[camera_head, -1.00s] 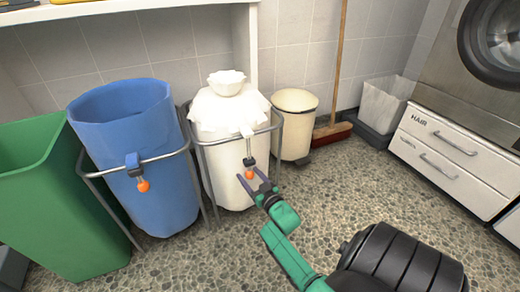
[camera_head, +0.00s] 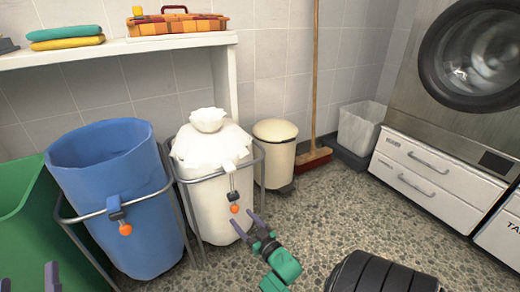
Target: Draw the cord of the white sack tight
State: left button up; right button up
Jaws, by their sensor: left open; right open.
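The white sack (camera_head: 215,205) hangs in a grey metal stand, its top cloth gathered into a small ruffled tuft (camera_head: 207,119). A dark toggle (camera_head: 233,196) with an orange ball (camera_head: 234,209) under it hangs on a cord at the sack's front. My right gripper (camera_head: 248,221) is open and empty, its fingers just below and right of the orange ball, apart from it as far as I can tell. My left gripper (camera_head: 29,278) shows only its open fingertips at the bottom left, empty and far from the white sack.
A blue sack (camera_head: 120,205) with its own orange ball (camera_head: 125,229) stands open to the left, beside a green bin (camera_head: 20,225). A cream bin (camera_head: 275,155) and a broom (camera_head: 313,158) stand right of the white sack. A shelf (camera_head: 120,48) runs behind.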

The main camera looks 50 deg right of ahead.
pick_arm(q)
jog(key=s+f+g+p, duration=0.1)
jog(key=s+f+g, duration=0.2)
jog(key=f, duration=0.6)
jog(key=s+d+f+n+g+y+p, duration=0.1)
jog(key=s+f+g, duration=0.2)
jog(key=f, duration=0.6)
jog(key=s+d+f+g+y+p, duration=0.1)
jog(key=s+f+g, duration=0.2)
jog(key=s+f, duration=0.4)
notch_tip(320, 180, down, 2)
pick_arm(e)
jog(key=s+a, duration=0.1)
jog(key=s, duration=0.7)
jog(key=shift+s+a, duration=0.25)
pick_arm(q)
jog(key=shift+w, duration=0.1)
